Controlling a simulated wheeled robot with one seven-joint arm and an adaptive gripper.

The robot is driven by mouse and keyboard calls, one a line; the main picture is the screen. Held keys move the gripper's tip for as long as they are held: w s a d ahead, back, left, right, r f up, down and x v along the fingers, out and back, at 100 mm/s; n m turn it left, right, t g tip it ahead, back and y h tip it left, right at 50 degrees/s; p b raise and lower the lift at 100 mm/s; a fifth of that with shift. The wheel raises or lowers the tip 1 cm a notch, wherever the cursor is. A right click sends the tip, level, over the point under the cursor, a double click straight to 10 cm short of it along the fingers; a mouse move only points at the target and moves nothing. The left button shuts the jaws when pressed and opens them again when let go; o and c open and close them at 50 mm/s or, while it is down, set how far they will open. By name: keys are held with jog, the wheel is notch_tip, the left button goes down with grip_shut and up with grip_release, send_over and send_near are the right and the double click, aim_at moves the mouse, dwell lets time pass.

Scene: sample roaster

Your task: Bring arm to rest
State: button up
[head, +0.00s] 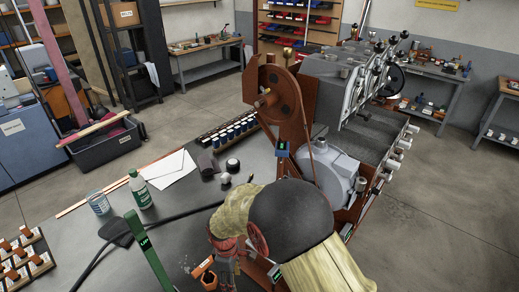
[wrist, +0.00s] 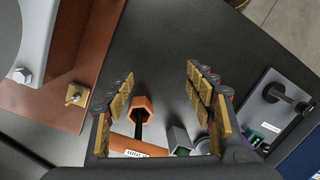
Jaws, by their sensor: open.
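My gripper (head: 226,262) is at the lower middle of the head view, low over the dark bench (head: 178,232), below my pale-sleeved arm. In the wrist view, its two ridged, tan-padded fingers (wrist: 158,85) stand wide apart with nothing clamped between them. An orange part with a hexagonal dark-holed end (wrist: 141,108) and a white label shows between and beyond the fingers. It also shows beside the gripper in the head view (head: 206,278). Whether a finger touches it, I cannot tell. A small grey square post (wrist: 180,138) is near the right finger.
The roaster (head: 330,165) with its brown frame stands close behind my arm. A green upright post (head: 147,248), black cable, green-labelled bottle (head: 139,190), striped cup (head: 98,203) and white envelope (head: 168,168) are at left.

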jog(key=s+d+r+m+t, duration=0.2)
jog(key=s+d+r+m, duration=0.3)
jog(key=d+r, duration=0.4)
jog(key=s+d+r+m+t, duration=0.2)
jog(key=s+d+r+m, duration=0.3)
jog(key=d+r, duration=0.4)
jog(key=s+d+r+m+t, duration=0.2)
jog(key=s+d+r+m, duration=0.3)
jog(key=d+r, duration=0.5)
notch_tip(320, 180, up, 7)
jog(key=shift+s+r+m+t+y, duration=0.15)
jog(key=shift+s+m+t+y, duration=0.25)
jog(key=shift+s, duration=0.1)
